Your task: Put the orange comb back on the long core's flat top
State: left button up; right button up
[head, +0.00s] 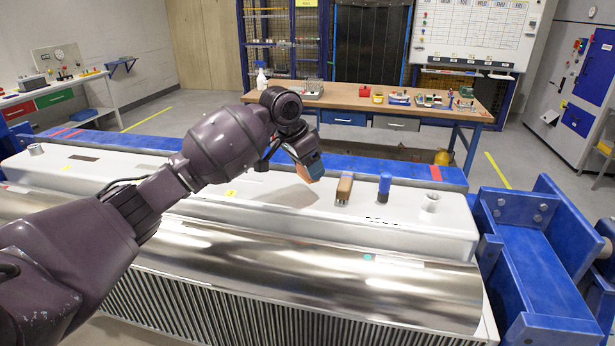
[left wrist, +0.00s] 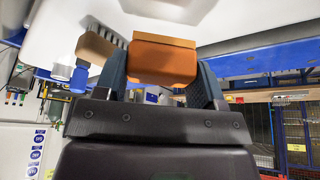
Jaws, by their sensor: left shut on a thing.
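The orange comb (left wrist: 163,58) sits between the two dark fingers of my left gripper (left wrist: 160,75), which is shut on it. In the head view the left gripper (head: 308,163) points down to the right over the back part of the core, with a small orange piece of the comb (head: 316,172) showing at its tip. The long core (head: 270,205) is a long pale body with a flat top, lying across the picture. I cannot tell whether the comb touches the top or hangs just above it. My right gripper is not in view.
A wooden-handled brush (head: 344,188) and a blue-capped cylinder (head: 384,187) stand on the core's top, just right of the gripper. A pale round fitting (head: 430,202) is farther right. Blue frame parts (head: 540,260) flank the right end. A workbench (head: 370,102) stands behind.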

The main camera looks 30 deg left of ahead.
aim_at(307, 177)
pick_arm(q)
jog(key=shift+f, duration=1.8)
jog(key=o, duration=0.9)
jog(key=shift+f, duration=0.1)
jog(key=shift+c, duration=0.2)
jog(key=b+v, duration=0.1)
jog(key=v, duration=1.1)
